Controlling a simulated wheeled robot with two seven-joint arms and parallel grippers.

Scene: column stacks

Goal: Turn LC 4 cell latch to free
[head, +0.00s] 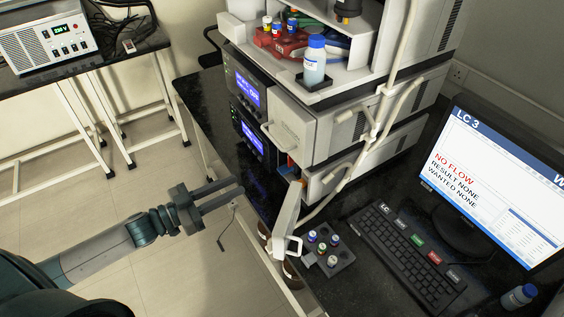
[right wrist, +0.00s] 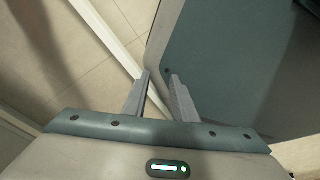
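A stack of instrument modules (head: 300,125) stands on the black bench in the head view. Two units with lit blue displays (head: 242,90) are on its left side. A pale panel with a white handle (head: 293,246) juts toward me at the stack's lower front. I cannot make out a cell latch or an LC 4 label.
A monitor (head: 495,185) reads LC 3, NO FLOW, with a keyboard (head: 405,255) before it. A vial rack (head: 328,248) stands by the pale panel. A bottle (head: 314,62) and red tray (head: 278,42) sit on top. Open floor (head: 150,200) lies left.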

